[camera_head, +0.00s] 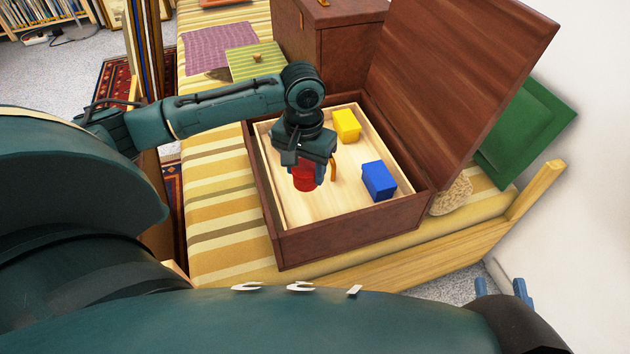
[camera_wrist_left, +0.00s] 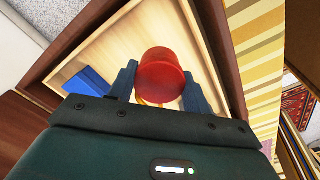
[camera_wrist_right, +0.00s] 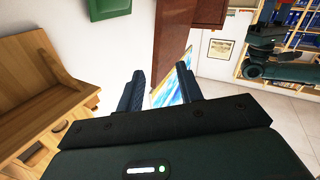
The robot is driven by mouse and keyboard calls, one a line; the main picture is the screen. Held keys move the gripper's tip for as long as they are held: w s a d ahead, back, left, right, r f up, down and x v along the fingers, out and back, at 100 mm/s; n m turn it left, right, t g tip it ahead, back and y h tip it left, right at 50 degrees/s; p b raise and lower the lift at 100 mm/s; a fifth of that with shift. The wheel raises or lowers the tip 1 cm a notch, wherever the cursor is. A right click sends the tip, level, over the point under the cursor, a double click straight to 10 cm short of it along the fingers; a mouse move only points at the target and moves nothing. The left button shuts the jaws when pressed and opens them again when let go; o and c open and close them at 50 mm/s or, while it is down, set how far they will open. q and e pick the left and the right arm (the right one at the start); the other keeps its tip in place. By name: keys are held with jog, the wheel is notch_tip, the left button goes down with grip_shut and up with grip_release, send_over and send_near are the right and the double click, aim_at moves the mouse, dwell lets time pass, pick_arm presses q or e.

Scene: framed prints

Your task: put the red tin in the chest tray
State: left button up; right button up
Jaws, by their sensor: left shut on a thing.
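The red tin (camera_head: 304,178) is in my left gripper (camera_head: 306,168), over the left part of the pale wooden chest tray (camera_head: 335,206). In the left wrist view the tin (camera_wrist_left: 162,75) sits between the two fingers, with the tray behind it. I cannot tell whether its bottom touches the tray floor. The tray is inside the brown chest (camera_head: 345,247), whose lid (camera_head: 450,75) stands open. My right gripper (camera_wrist_right: 160,90) is open and empty, away from the chest; its fingertips show at the lower right of the head view.
A yellow box (camera_head: 346,125) and a blue box (camera_head: 378,181) stand in the tray, with a thin orange thing (camera_head: 333,166) near the tin. A closed brown box (camera_head: 325,45) is behind the chest. A green panel (camera_head: 527,130) leans right of the lid. The tray's front left is clear.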

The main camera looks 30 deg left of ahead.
aim_at(306, 191)
pick_arm(q)
notch_tip(306, 191, down, 3)
jog(key=shift+r+b, duration=0.1)
jog(key=shift+b, duration=0.35)
notch_tip(306, 191, down, 4)
jog(key=shift+f+b, duration=0.1)
jog(key=shift+b, duration=0.9)
jog(key=shift+f, duration=0.2)
jog(key=shift+r, duration=0.1)
pick_arm(e)
jog(key=shift+s+a+n+t+y, duration=0.15)
jog(key=shift+a+n+t+y, duration=0.25)
jog(key=shift+a+t+y, duration=0.3)
jog(key=shift+d+r, duration=0.1)
jog(key=shift+d, duration=0.05)
pick_arm(q)
jog(key=o, duration=1.1)
